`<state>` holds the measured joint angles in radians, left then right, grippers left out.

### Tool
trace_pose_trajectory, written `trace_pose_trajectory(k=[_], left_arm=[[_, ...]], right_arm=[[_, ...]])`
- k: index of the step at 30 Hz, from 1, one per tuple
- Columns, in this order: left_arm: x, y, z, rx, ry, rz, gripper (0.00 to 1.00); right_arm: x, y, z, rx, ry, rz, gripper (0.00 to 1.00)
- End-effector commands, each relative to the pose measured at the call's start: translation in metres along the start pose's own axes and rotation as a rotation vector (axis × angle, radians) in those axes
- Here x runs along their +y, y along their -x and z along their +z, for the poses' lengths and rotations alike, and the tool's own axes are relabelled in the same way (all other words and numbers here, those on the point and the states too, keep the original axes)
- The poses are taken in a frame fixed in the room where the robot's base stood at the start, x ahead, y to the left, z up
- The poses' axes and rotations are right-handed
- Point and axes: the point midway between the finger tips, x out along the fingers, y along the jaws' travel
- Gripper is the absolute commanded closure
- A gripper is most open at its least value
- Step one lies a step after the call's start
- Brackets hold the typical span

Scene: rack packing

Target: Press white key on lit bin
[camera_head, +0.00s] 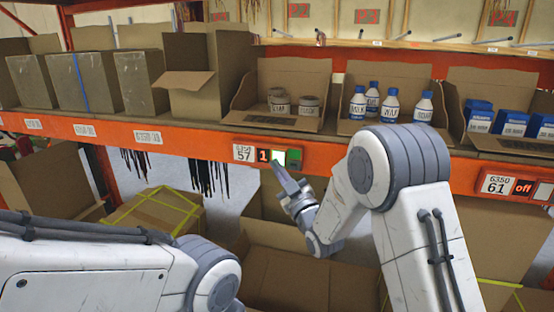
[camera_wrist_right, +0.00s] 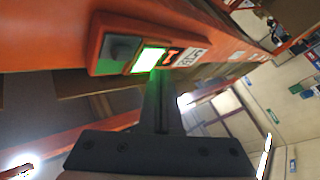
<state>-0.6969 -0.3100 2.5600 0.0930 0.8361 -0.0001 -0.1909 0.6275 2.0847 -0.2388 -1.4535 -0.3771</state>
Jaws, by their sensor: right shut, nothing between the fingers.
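The lit bin's orange module (camera_head: 267,154) is on the front of the shelf beam, with label 57, a red display showing 1, and a bright white key (camera_head: 279,156) glowing green-white. The white key (camera_wrist_right: 149,60) also shows in the right wrist view, beside a dark square button. My right gripper (camera_head: 279,168) is shut and empty, its tip just below the white key. In the right wrist view its fingers (camera_wrist_right: 160,80) reach up to the key's lower edge; I cannot tell if they touch. My left arm shows at the lower left, its gripper out of view.
An open carton of cans (camera_head: 290,103) stands above the module, with a carton of white bottles (camera_head: 388,104) to its right. Another module (camera_head: 519,187), label 61, reads off. Large empty cartons (camera_head: 290,262) stand below the beam.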

Motion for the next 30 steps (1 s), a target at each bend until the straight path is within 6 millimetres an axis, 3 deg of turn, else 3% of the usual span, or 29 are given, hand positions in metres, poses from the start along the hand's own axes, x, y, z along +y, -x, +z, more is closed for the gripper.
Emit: trace_pose_trajectory(k=[30], left_arm=[[-0.001, -0.01, 0.001, 0.0, 0.0, 0.0, 1.0]], right_arm=[[0.005, -0.006, 0.005, 0.0, 0.0, 0.0, 1.0]])
